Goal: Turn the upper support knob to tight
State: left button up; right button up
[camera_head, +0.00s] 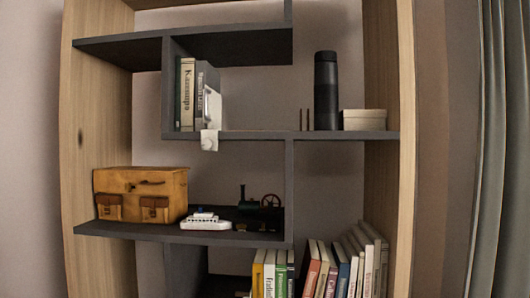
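No tripod and no support knob show in the head view. Neither of my grippers can be made out in it. The view is filled by a tall shelf unit (95,120) with wooden sides and dark boards.
The shelves hold a brown leather case (142,194), a white toy ship (206,221), a dark toy engine (258,212), a black cylinder (326,91), a pale box (364,120), a white object (209,139) over a board edge, and books (187,95). A grey curtain (503,150) hangs at right.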

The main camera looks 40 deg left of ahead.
aim_at(206, 144)
jog(key=u, duration=1.6)
